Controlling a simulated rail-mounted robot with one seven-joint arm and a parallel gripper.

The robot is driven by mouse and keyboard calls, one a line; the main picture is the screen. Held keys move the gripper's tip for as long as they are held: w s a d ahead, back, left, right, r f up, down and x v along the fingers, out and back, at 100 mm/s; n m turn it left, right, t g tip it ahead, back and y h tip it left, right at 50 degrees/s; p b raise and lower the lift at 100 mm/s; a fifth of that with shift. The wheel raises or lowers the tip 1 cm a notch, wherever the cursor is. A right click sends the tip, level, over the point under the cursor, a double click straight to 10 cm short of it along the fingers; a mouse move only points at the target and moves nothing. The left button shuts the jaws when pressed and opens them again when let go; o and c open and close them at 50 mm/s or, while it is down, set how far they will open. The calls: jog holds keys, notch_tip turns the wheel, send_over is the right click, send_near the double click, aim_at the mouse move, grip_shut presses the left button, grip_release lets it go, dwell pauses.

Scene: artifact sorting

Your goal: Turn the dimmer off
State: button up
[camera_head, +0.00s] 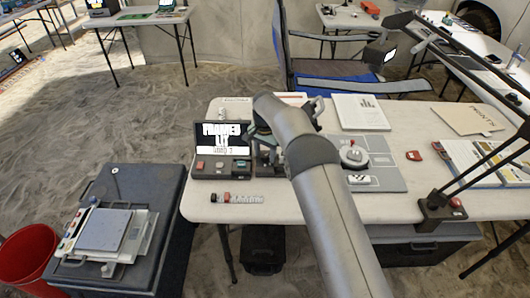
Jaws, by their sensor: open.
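No part is clearly labelled as the dimmer. A small dark box (440,208) with a red knob (455,202) sits at the right front of the white table, at the foot of black lamp bars. A round dial-like piece (353,155) stands on a grey board at the table's middle. My gripper (265,150) is above the table, just right of the black screen unit, well left of both. My arm's end hides most of it; it looks open, and I see nothing held in it.
The screen unit (222,150) has coloured buttons. Papers (360,112), a folder (470,118), a red block (414,155) and a scale strip (238,198) lie on the table (300,205). A grey case (120,215) and red bucket (28,255) stand left. A blue chair (340,70) is behind.

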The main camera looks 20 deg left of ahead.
jog(key=c, duration=1)
jog(key=shift+n, duration=0.3)
jog(key=n+b, duration=0.1)
jog(key=n, duration=0.3)
jog(key=shift+r+n, duration=0.1)
jog(key=shift+n, duration=2)
jog(key=o, duration=1)
